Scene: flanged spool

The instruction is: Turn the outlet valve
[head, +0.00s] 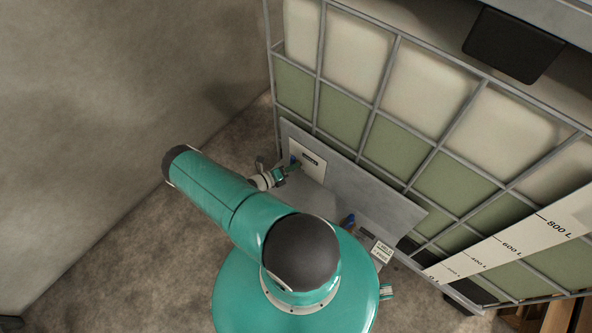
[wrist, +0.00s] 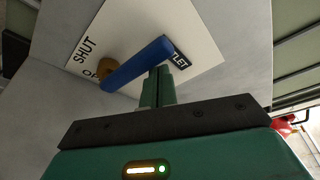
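The outlet valve's blue lever (wrist: 138,64) lies slantwise across a white plate (wrist: 185,22) in the wrist view. Its lower left end is near a brass-coloured round part (wrist: 107,68). The plate reads "SHUT", a partly covered "OP", and a dark tag ending in "LET". My gripper (wrist: 161,76) has its green fingers together, with the tips right at the lever's underside near its upper right end. Whether they touch it I cannot tell. In the head view my gripper (head: 284,173) is at the plate (head: 312,162), and a bit of the blue lever (head: 294,160) shows beside it.
A caged tank (head: 430,110) with pale green liquid fills the right, with a litre scale (head: 520,238) on it. A second blue handle (head: 348,220) and a white label (head: 381,251) are lower on the grey panel (head: 375,190). A wall (head: 110,110) stands left; the floor between is clear.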

